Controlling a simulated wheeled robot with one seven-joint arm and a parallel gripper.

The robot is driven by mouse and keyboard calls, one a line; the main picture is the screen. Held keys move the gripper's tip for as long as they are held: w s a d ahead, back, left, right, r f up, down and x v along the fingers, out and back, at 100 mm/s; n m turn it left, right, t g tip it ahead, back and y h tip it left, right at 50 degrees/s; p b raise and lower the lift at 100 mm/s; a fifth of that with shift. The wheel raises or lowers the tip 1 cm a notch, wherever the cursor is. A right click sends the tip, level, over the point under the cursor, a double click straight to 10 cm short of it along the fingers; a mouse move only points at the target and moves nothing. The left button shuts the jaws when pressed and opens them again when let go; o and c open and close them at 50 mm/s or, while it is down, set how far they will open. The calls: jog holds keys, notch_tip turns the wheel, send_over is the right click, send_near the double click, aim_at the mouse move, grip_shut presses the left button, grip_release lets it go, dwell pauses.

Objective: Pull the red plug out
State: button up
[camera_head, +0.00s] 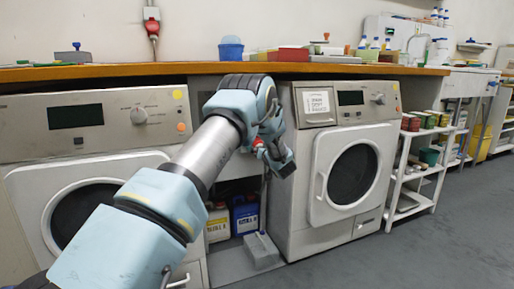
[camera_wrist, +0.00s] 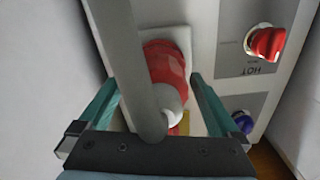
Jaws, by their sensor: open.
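In the wrist view, the red plug (camera_wrist: 165,62) sits against a pale square plate and has a whitish round end (camera_wrist: 170,98). My gripper (camera_wrist: 153,80) is open, with one teal finger on each side of the plug. I see a gap on the right; contact on the left is unclear. A thick grey rod or cable (camera_wrist: 130,60) crosses in front and hides the plug's left part. In the head view, my gripper (camera_head: 280,160) is in the gap between two washing machines, and a small red spot (camera_head: 258,143) shows beside it.
A red knob (camera_wrist: 266,42) marked HOT and a blue knob (camera_wrist: 242,121) stand close to the right finger. Left (camera_head: 95,125) and right (camera_head: 340,160) machines flank the gap. Containers (camera_head: 245,215) and a grey box (camera_head: 262,250) lie below. The wooden counter (camera_head: 200,69) runs above.

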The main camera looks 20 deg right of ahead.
grip_shut()
dwell(0.6)
